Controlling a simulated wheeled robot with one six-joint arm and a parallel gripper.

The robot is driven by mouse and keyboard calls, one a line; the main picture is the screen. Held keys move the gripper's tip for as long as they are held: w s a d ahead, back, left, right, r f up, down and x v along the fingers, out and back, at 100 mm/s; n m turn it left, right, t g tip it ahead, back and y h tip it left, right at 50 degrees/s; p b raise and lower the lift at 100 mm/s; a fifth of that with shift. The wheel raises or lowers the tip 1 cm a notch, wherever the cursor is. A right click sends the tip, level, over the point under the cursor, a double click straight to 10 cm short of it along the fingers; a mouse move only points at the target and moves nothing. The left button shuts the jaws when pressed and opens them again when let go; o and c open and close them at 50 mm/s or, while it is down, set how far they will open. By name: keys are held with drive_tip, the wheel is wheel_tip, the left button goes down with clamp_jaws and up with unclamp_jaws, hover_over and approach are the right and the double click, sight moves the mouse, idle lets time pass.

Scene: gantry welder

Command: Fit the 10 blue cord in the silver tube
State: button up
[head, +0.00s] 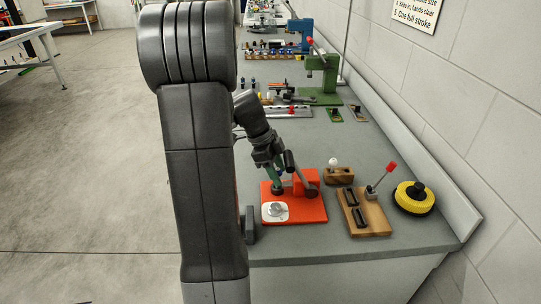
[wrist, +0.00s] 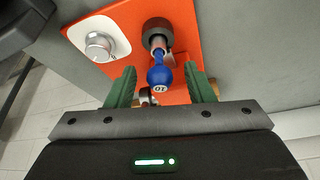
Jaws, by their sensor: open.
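A blue ball-ended piece marked 10 (wrist: 161,78), its number upside down, shows in the wrist view over the orange base. Its narrow blue neck points up the picture to a short silver tube (wrist: 157,40) in a dark round holder. I cannot tell how deep the neck sits in the tube. My gripper (wrist: 160,70) is open, with one green finger on each side of the blue ball and a gap at both sides. In the head view my gripper (head: 278,186) is low over the orange base (head: 310,213), and the blue piece is mostly hidden.
A white plate with a silver knob (head: 275,210) is on the orange base's near left corner. To the right stand a small wooden block (head: 339,178), a wooden board with a red-tipped lever (head: 372,218) and a yellow-black disc (head: 413,198). A green press (head: 322,80) is farther back.

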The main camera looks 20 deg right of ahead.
drive_tip(key=v, duration=1.3)
drive_tip(key=shift+f, duration=0.1)
drive_tip(key=x, duration=1.3)
drive_tip(key=shift+d+f, duration=0.15)
drive_tip(key=shift+f, duration=0.15)
drive_tip(key=shift+s+r+p, duration=0.1)
drive_tip(key=shift+r+p, duration=0.2)
drive_tip(key=shift+f+b, duration=0.2)
drive_tip(key=shift+b, duration=0.2)
drive_tip(key=v, duration=1.4)
drive_tip(key=x, duration=1.3)
drive_tip(key=shift+s+f, duration=0.1)
drive_tip(key=shift+f, duration=0.25)
wheel_tip(320, 180, up, 8)
drive_tip(key=p, duration=0.6)
drive_tip(key=shift+d+r+p, duration=0.15)
drive_tip(key=shift+p, duration=0.25)
